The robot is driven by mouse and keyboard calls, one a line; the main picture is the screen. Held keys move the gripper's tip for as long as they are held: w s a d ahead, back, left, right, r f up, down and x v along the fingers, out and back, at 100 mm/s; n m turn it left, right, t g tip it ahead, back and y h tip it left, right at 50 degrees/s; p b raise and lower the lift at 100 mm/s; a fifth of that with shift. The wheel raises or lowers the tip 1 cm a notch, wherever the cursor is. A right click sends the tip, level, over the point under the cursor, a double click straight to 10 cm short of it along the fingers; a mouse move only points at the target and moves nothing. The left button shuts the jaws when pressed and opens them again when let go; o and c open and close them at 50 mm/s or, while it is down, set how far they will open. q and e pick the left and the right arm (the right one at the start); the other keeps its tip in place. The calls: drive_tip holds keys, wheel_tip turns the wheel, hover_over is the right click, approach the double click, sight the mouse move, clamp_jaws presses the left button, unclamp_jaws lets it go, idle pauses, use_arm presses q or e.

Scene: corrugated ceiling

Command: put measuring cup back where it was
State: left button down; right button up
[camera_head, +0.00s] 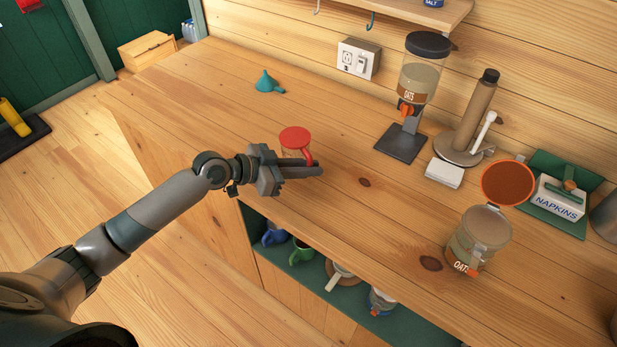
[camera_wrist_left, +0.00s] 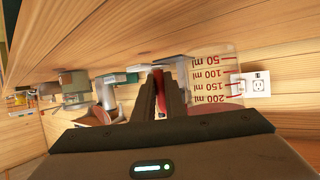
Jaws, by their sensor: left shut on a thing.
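The measuring cup (camera_head: 295,138) has a red top and a red handle and stands over the wooden counter in the head view. In the left wrist view its clear body (camera_wrist_left: 213,82) shows red ml marks. My left gripper (camera_head: 316,169) is shut on the cup's red handle, which shows between the fingers in the left wrist view (camera_wrist_left: 168,80). The fingers hide part of the cup's lower body. I cannot tell whether its base touches the counter. My right gripper is not in view.
A teal funnel (camera_head: 268,84) lies behind the cup. An oats dispenser (camera_head: 421,80), paper towel holder (camera_head: 475,115), oats jar (camera_head: 479,240) and napkin box (camera_head: 556,196) stand to the right. Several mugs sit on the green shelf (camera_head: 262,259) below. The counter's middle is clear.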

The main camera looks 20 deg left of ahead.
use_arm(q)
drive_tip(key=shift+f+p, duration=0.7)
drive_tip(key=shift+f, duration=1.25)
drive_tip(key=shift+f, duration=0.15)
drive_tip(key=c, duration=1.8)
unclamp_jaws()
